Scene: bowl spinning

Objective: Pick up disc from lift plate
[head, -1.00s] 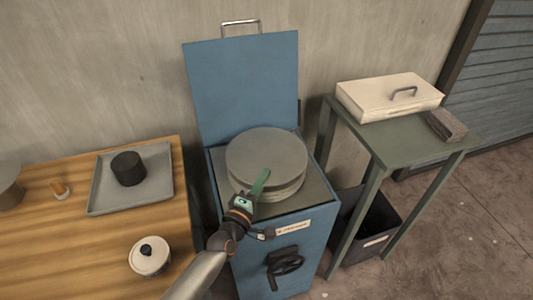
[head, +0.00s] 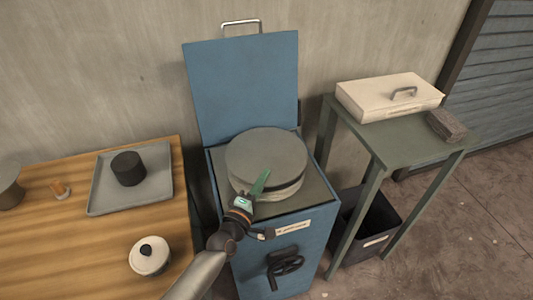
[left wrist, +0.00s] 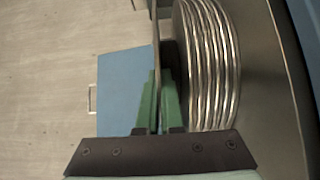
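A stack of round grey discs (head: 285,193) sits in the open top of a blue cabinet (head: 252,245). The top disc (head: 264,150) lies flat over the others. In the left wrist view the stack (left wrist: 208,65) shows edge-on, with a dark gap between it and the top disc's thin edge (left wrist: 156,35). My left gripper (head: 260,182) is at the disc's near edge. Its green fingers (left wrist: 159,100) are close together, one on each side of that thin edge, and look shut on it. The lift plate is hidden under the stack. My right gripper is not in view.
The cabinet's blue lid (head: 243,85) stands open behind the stack. A wooden table (head: 80,245) at left holds a tray (head: 103,200), a black cylinder and a lidded pot (head: 149,262). A green side table (head: 400,150) at right carries a cream box (head: 385,97).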

